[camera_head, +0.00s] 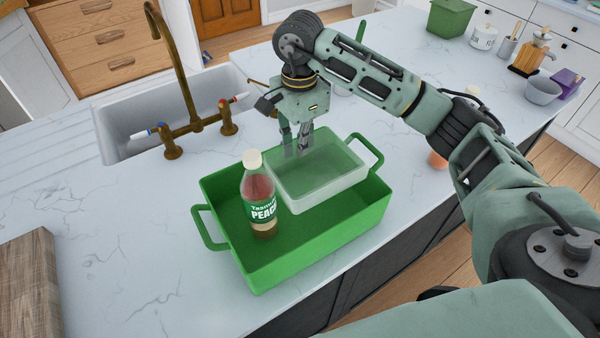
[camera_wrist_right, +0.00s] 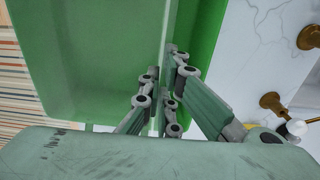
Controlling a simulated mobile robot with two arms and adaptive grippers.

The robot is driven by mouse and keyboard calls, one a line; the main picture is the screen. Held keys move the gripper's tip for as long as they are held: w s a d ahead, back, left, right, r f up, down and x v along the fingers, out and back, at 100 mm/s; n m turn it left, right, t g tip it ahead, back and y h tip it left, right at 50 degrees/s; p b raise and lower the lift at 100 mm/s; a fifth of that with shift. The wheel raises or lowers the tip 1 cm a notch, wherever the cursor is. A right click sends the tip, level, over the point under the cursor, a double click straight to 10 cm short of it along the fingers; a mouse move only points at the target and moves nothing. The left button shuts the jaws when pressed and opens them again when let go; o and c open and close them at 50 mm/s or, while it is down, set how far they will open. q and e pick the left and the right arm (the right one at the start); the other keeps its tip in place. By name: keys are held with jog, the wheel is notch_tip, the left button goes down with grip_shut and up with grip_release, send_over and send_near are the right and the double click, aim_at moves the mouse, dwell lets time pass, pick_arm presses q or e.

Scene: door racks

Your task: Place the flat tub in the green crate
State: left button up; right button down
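The flat tub (camera_head: 318,178) is pale, translucent and rectangular. It is inside the right part of the green crate (camera_head: 318,250), roughly level, with its upper part near the crate's rim. I cannot tell whether its base touches the crate floor. My right gripper (camera_head: 299,150) points down and is shut on the tub's back-left wall. The right wrist view shows its fingers (camera_wrist_right: 166,105) on both sides of the thin tub wall (camera_wrist_right: 170,35), with the crate's wall (camera_wrist_right: 203,35) beside it. My left gripper is out of view.
A peach drink bottle (camera_head: 261,195) stands upright in the crate's left part, close to the tub. Behind are a sink (camera_head: 150,130) and a brass tap (camera_head: 180,85). A wooden board (camera_head: 30,285) lies at the left. The counter between board and crate is clear.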

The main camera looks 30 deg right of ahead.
aim_at(301, 161)
notch_tip(301, 161, down, 5)
jog(key=shift+f+p, duration=0.2)
jog(key=shift+p, duration=0.5)
jog(key=shift+f, duration=0.65)
notch_tip(301, 161, down, 3)
jog(key=shift+f+p, duration=0.2)
jog(key=shift+p, duration=0.5)
jog(key=shift+f, duration=0.5)
jog(key=c, duration=2)
grip_release()
jog(key=shift+r, duration=0.1)
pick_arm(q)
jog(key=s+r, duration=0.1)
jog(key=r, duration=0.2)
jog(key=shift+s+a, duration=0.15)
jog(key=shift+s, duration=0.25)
pick_arm(e)
jog(key=shift+r, duration=0.1)
